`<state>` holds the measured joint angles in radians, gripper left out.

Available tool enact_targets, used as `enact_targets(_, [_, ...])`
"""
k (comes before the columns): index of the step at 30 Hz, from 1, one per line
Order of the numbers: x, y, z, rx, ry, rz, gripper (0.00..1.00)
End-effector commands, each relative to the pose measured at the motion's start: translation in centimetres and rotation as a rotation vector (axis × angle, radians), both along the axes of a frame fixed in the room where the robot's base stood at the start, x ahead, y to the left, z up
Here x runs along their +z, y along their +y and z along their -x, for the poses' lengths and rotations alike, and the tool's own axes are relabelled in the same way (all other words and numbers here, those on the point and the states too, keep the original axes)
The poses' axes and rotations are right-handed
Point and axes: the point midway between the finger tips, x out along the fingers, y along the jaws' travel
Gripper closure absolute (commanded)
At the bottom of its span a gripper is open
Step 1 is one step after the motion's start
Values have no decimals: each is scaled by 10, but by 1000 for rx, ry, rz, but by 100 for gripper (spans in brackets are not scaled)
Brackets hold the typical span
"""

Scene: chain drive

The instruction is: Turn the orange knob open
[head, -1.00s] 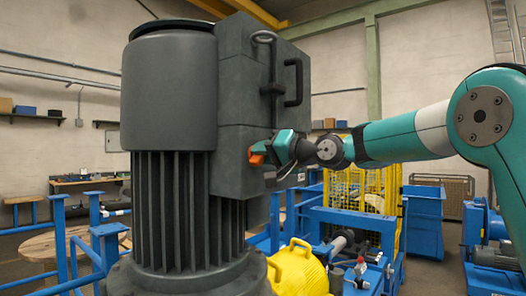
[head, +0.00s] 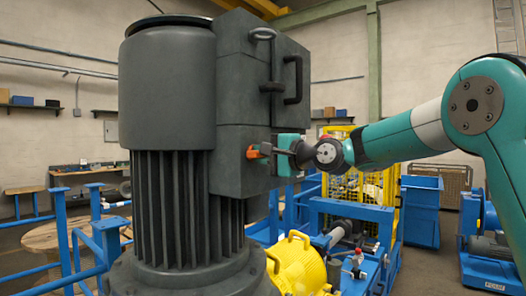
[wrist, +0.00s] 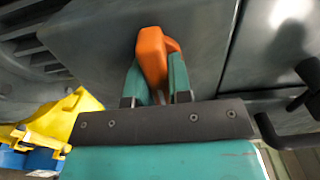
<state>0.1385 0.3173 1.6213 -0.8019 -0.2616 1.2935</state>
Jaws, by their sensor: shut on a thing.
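The orange knob (head: 253,152) sits on the lower side of the grey box (head: 240,100) fixed to the large motor. In the wrist view the orange knob (wrist: 152,56) stands out from the grey box face. My gripper (wrist: 155,78) has its two teal fingers on either side of the knob and is shut on it. In the head view my gripper (head: 270,150) reaches the knob from the right, and its fingers partly hide the knob.
The big grey motor (head: 168,90) stands at the left of the box. A black handle (head: 293,80) is on the box above my gripper. A yellow guard (head: 297,262) and blue frames (head: 350,225) stand below. My arm extends to the right.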

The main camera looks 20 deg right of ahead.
Motion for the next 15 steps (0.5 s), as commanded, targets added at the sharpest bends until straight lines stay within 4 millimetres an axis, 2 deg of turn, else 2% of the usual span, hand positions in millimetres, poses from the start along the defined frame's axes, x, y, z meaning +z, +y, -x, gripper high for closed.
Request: enact_targets(15, [0,-1,-1,-4,18,-28,100])
